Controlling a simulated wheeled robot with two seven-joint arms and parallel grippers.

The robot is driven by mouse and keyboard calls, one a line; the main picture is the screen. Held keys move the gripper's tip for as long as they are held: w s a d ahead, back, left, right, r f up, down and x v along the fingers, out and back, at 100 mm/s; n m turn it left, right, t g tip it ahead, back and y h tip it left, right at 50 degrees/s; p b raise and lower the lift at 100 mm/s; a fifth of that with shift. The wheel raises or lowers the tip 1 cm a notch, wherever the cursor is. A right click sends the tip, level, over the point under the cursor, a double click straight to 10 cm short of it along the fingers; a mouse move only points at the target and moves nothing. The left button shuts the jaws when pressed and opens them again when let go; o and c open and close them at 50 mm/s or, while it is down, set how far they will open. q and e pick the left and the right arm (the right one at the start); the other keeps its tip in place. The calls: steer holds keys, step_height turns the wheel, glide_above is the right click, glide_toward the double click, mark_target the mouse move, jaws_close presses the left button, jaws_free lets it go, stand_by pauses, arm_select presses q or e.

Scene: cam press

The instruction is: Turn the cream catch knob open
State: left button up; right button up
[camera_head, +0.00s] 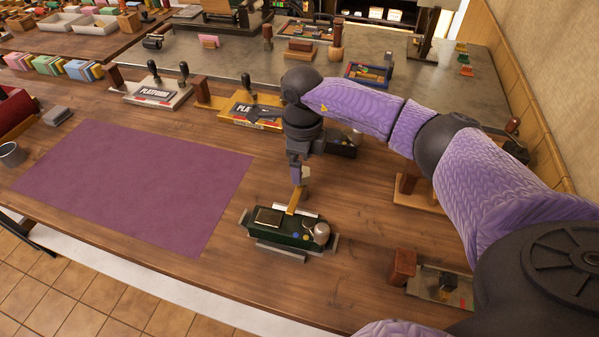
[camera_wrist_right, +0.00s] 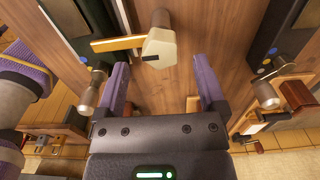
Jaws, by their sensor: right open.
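The cream catch knob (camera_wrist_right: 160,48) shows in the right wrist view as a faceted pale block with a small dark mark. A yellow bar (camera_wrist_right: 118,43) runs left from it. In the head view the knob (camera_head: 305,175) is partly hidden by my right gripper (camera_head: 297,177), and the yellow bar (camera_head: 294,201) slopes down toward a dark green press (camera_head: 276,233). My right gripper (camera_wrist_right: 162,66) is open, with the knob lined up between its fingertips. I cannot tell how deep the knob sits between them; no grip shows. My left gripper is out of view.
A purple mat (camera_head: 140,185) lies left of the press. Yellow and white platform fixtures (camera_head: 158,92) stand behind. A small fixture with a brown block (camera_head: 402,266) sits to the right. Bare wooden table lies between mat and press.

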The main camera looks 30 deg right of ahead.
mark_target(297, 190)
step_height(297, 190, down, 3)
steer(key=shift+r, duration=0.1)
jaws_close()
stand_by(0.4)
